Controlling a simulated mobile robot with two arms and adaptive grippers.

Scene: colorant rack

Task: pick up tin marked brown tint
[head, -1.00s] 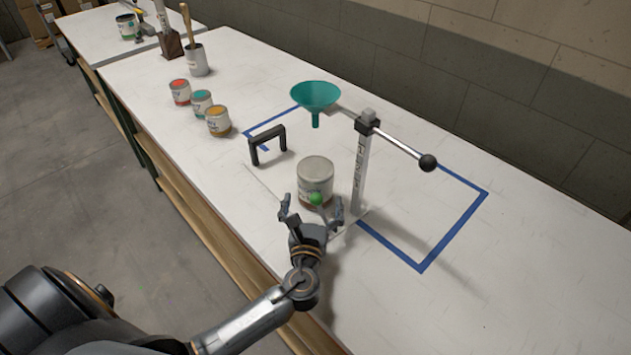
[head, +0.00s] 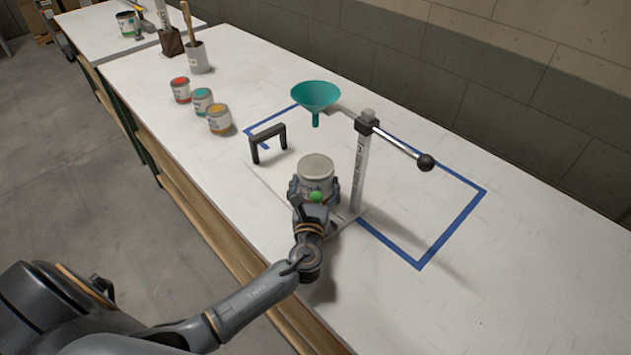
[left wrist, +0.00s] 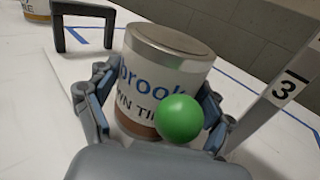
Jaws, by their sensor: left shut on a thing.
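The brown tint tin (head: 316,171) is a grey metal can with a plain lid, upright on the plate of the stand. In the left wrist view the tin (left wrist: 165,75) shows a label with part of the words "brook" and "WN TI", and a brown band at its base. My left gripper (head: 314,192) is shut around the tin's lower body, and its fingers (left wrist: 150,100) press on both sides. A green ball (left wrist: 180,119) in front of the tin hides part of the label. My right gripper is not in view.
A stand with a scaled post (head: 359,170) and black-knobbed lever rises right of the tin. A black handle (head: 268,142) stands left of it, a teal funnel (head: 315,95) behind. Small tins (head: 219,119) are farther left. The table's right side is clear.

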